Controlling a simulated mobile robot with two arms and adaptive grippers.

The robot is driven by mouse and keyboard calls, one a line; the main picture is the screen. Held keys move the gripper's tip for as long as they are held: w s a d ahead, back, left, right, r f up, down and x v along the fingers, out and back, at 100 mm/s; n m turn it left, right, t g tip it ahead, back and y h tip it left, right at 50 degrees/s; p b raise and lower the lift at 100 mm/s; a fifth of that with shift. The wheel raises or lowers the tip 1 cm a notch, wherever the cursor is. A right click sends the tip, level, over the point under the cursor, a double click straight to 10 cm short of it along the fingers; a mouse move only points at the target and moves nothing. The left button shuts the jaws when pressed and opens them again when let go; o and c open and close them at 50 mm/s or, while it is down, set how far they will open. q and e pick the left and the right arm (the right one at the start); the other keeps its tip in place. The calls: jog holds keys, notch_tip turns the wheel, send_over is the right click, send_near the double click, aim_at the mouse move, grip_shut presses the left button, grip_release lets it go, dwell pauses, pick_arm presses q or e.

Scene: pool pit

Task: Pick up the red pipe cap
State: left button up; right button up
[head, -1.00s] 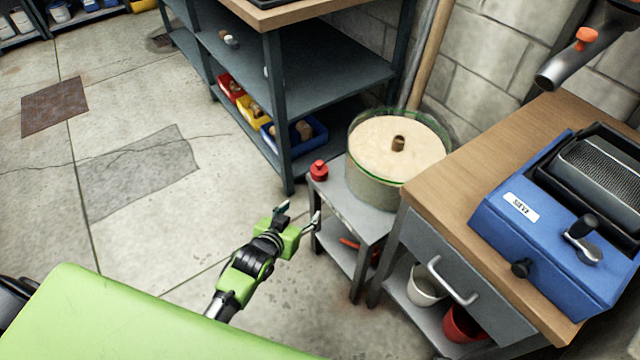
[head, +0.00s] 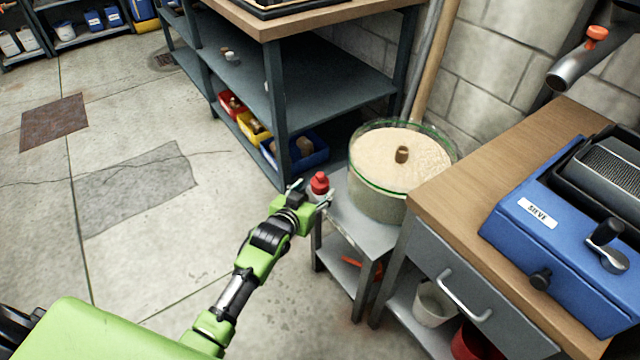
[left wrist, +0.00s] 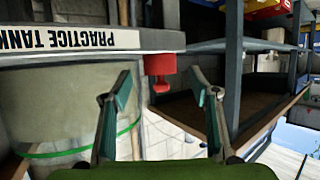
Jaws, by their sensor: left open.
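The red pipe cap (head: 320,183) sits on the far left corner of the small grey stand (head: 358,222) in the head view. In the left wrist view the red cap (left wrist: 160,71) appears ahead, between the spread fingers and beyond their tips. My left gripper (head: 312,192) is open and empty, right at the stand's corner with its fingers pointing at the cap. The fingers also show in the left wrist view (left wrist: 163,88). I cannot tell whether they touch the cap. My right gripper is not in view.
A glass-like tank of sand (head: 385,200) stands on the same stand, close to the cap. A blue sieve machine (head: 560,255) sits on the wooden bench (head: 470,165) at right. A dark shelf unit (head: 335,85) stands behind. Open floor (head: 150,260) lies to the left.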

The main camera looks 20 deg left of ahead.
aim_at(318, 185)
pick_arm(q)
jog(key=b+x, duration=0.2)
jog(key=x, duration=0.2)
jog(key=shift+w+r, duration=0.1)
jog(key=shift+w, duration=0.5)
jog(key=c, duration=1.1)
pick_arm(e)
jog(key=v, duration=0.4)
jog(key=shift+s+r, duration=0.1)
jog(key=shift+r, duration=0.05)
